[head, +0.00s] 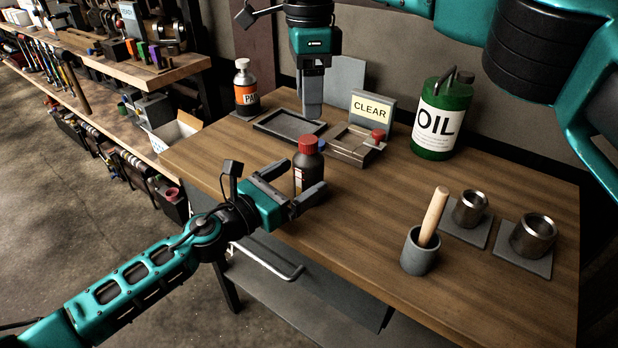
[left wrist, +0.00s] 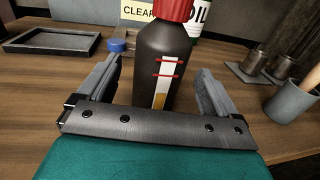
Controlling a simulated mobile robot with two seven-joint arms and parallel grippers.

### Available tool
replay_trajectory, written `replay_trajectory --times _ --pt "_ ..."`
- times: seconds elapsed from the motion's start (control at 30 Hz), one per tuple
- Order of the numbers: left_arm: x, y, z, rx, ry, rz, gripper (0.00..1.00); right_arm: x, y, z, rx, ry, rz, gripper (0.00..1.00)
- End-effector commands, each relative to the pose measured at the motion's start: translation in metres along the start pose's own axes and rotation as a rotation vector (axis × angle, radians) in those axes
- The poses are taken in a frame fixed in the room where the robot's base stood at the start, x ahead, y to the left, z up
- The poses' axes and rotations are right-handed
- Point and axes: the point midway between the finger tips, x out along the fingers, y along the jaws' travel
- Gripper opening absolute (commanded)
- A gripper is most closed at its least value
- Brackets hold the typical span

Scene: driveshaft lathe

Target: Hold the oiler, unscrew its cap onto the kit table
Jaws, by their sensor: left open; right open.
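The oiler (head: 307,172) is a dark brown bottle with a red cap (head: 308,145), standing upright on the wooden kit table (head: 390,210). It also shows in the left wrist view (left wrist: 165,65), with a white gauge strip on its front and the red cap (left wrist: 173,9) cut by the top edge. My left gripper (head: 305,190) is open, low over the table, with its fingers on either side of the oiler; gaps show beside the bottle. My right gripper (head: 312,108) points down behind the oiler, above the dark tray; its fingers overlap in this view.
A CLEAR sign (head: 371,108), green OIL can (head: 441,120) and orange-labelled bottle (head: 246,90) stand at the back. A grey cup (head: 419,252) and two metal cups (head: 533,236) stand right.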

Motion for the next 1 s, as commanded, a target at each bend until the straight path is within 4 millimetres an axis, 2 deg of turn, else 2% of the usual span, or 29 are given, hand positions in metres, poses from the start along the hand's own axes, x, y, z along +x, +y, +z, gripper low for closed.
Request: replay_trajectory --times 0.1,0.3,0.5,0.73,1.0 --pt "0.023 0.0 0.001 -0.002 -0.002 0.0 0.93 0.0 0.0 0.0 0.0 0.0 0.0 0.6" --pt "0.046 0.0 0.001 -0.002 -0.002 0.0 0.93 0.0 0.0 0.0 0.0 0.0 0.0 0.6" --pt "0.054 0.0 0.0 0.0 -0.001 0.0 0.93 0.0 0.0 0.0 0.0 0.0 0.0 0.6" --pt "0.054 0.0 0.0 0.0 0.0 0.0 0.93 0.0 0.0 0.0 0.0 0.0 0.0 0.6" --pt "0.053 0.0 0.0 0.0 0.0 0.0 0.68 0.0 0.0 0.0 0.0 0.0 0.0 0.6"
